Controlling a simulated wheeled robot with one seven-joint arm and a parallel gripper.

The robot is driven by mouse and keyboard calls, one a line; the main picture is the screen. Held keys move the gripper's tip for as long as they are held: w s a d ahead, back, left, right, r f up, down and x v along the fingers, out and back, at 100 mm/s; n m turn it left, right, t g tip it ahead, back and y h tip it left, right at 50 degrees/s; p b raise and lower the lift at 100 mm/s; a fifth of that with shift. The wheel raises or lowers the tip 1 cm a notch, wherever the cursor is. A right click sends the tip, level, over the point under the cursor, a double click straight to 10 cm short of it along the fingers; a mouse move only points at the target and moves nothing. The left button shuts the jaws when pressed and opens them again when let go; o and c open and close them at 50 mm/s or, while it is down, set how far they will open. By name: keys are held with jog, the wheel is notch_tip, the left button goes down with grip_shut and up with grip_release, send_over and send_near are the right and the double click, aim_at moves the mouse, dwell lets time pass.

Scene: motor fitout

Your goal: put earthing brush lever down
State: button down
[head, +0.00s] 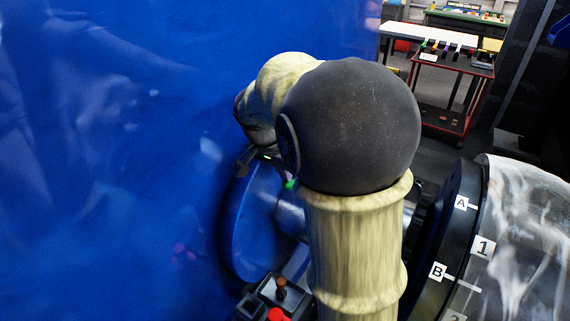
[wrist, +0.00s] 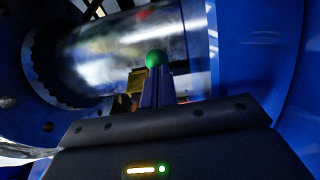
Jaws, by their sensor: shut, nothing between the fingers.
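A small round green knob (wrist: 156,58) shows in the wrist view, just beyond the tips of my gripper (wrist: 158,76). I take it for the end of the earthing brush lever; its stem is hidden behind my fingers. In the head view a small green spot (head: 290,184) shows beside the shaft, below my arm. My gripper's fingers are together and empty. I cannot tell whether they touch the knob. In the head view my gripper (head: 262,156) is mostly hidden by my arm.
A shiny metal shaft (wrist: 120,50) runs close past the knob, with a blue flange (head: 250,225) around it. A blue wall (head: 110,150) fills the left. A control box (head: 270,300) with a brown-topped stick and red button sits below. A drum marked A and B (head: 455,235) stands right.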

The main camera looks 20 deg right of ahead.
dwell(0.4)
jog(key=shift+r+p, duration=0.6)
jog(key=p+v, duration=0.1)
jog(key=v, duration=1.1)
jog(key=shift+w+a+r, duration=0.2)
jog(key=shift+w, duration=0.05)
